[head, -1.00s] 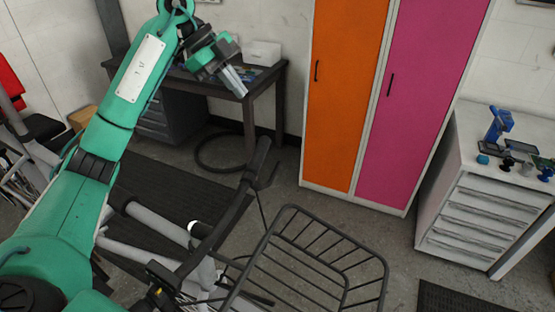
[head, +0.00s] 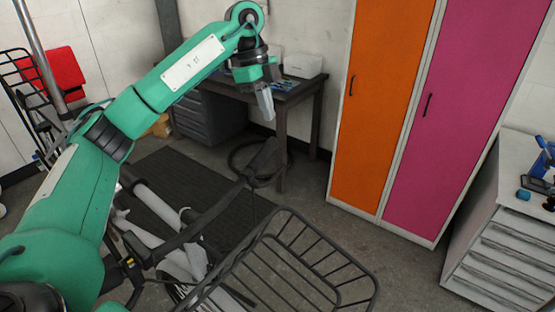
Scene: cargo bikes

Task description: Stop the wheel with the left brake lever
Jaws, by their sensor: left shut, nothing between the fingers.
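The cargo bike's dark handlebar (head: 205,220) runs from lower left up to its far grip (head: 263,156). A thin dark lever, apparently the left brake lever (head: 266,181), shows beside that grip, but its outline is hard to tell from the floor. My left gripper (head: 266,105) is shut and empty, fingers pointing down. In the picture it is above the far grip, with a gap between them. The wheel cannot be made out clearly; the handlebar, basket and my arm cover much of that area. My right gripper is not in view.
A black wire basket (head: 300,262) is at the front of the bike. A dark workbench (head: 292,97) stands behind my gripper. Orange (head: 385,100) and pink (head: 455,110) lockers and a white drawer cabinet (head: 505,255) are at the right. Floor is clear before the lockers.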

